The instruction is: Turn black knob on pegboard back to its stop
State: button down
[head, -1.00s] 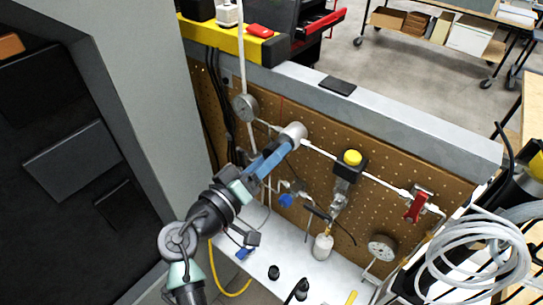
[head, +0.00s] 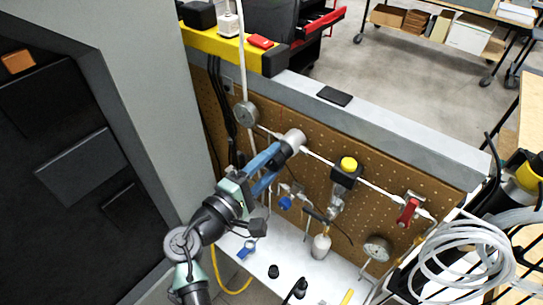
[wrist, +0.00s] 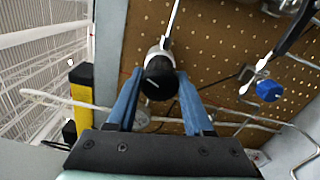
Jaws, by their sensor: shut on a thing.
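The black knob (head: 287,148) sits on the front of a silver round body (head: 295,138) on the pegboard's white pipe run. In the wrist view the knob (wrist: 160,84) shows a short white mark on its face, slanting slightly. My gripper (head: 279,149) has its two blue fingers on either side of the knob. In the wrist view my gripper (wrist: 160,76) is shut on it, a finger at the left and one at the right. Part of the knob is hidden by the fingers in the head view.
The pegboard (head: 375,215) also carries a gauge (head: 246,114), a yellow-topped black box (head: 347,170), a red-handled valve (head: 408,208), a blue knob (head: 285,203) and a lower gauge (head: 377,249). A grey cabinet wall stands close at left. Coiled white tubing (head: 470,255) lies at right.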

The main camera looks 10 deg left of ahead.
jog(key=shift+n+p, duration=1.15)
jog(key=shift+n, duration=1.05)
jog(key=shift+c, duration=1.4)
grip_release()
jog(key=b+v, duration=0.3)
jog(key=v, duration=1)
jog(key=shift+b, duration=0.4)
